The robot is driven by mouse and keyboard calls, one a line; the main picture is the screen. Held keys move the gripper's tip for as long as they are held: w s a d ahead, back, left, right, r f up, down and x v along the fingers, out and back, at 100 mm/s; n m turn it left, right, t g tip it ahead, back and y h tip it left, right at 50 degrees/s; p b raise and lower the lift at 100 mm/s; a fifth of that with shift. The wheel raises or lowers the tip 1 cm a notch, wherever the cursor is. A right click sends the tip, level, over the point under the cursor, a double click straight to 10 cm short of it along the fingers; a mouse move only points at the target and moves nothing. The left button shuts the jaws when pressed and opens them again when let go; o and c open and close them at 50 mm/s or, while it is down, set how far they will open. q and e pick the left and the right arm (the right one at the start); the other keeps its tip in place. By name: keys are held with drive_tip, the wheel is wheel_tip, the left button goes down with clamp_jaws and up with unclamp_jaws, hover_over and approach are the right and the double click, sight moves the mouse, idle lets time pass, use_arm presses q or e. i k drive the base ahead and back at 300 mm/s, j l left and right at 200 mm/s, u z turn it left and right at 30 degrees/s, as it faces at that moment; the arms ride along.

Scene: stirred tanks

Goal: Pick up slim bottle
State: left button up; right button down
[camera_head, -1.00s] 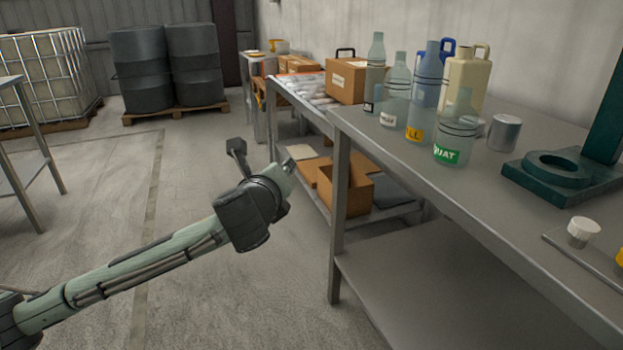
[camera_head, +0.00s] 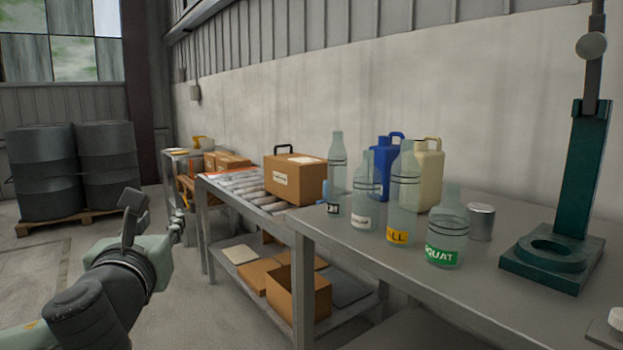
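The slim bottle is most likely the narrow, clear grey-green bottle (camera_head: 338,165) at the left end of the group on the metal table. It stands upright, and its small label is too unclear to read. My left gripper (camera_head: 178,222) is at the lower left, out over the floor, well apart from the bottles. Its fingers are small and seen from behind, so I cannot tell whether they are open. I see nothing held in it. My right gripper is not in view.
Near the slim bottle stand a bottle with a white label (camera_head: 362,190), a yellow-labelled bottle (camera_head: 403,200), a green-labelled SQUAT bottle (camera_head: 446,228), a blue jug (camera_head: 381,165) and a cream jug (camera_head: 428,175). A metal can (camera_head: 481,222) and a green stand (camera_head: 570,215) are further right.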

sight(337, 157)
drive_tip(key=i+j+z, duration=0.1)
drive_tip(key=j, duration=0.25)
drive_tip(key=i+j+z, duration=0.1)
drive_tip(key=j, duration=0.25)
drive_tip(key=i+j+z, duration=0.15)
drive_tip(key=j, duration=0.25)
drive_tip(key=i+l+z, duration=0.1)
drive_tip(key=i+z, duration=0.15)
drive_tip(key=z, duration=0.2)
drive_tip(key=i+z, duration=0.3)
drive_tip(key=z, duration=0.2)
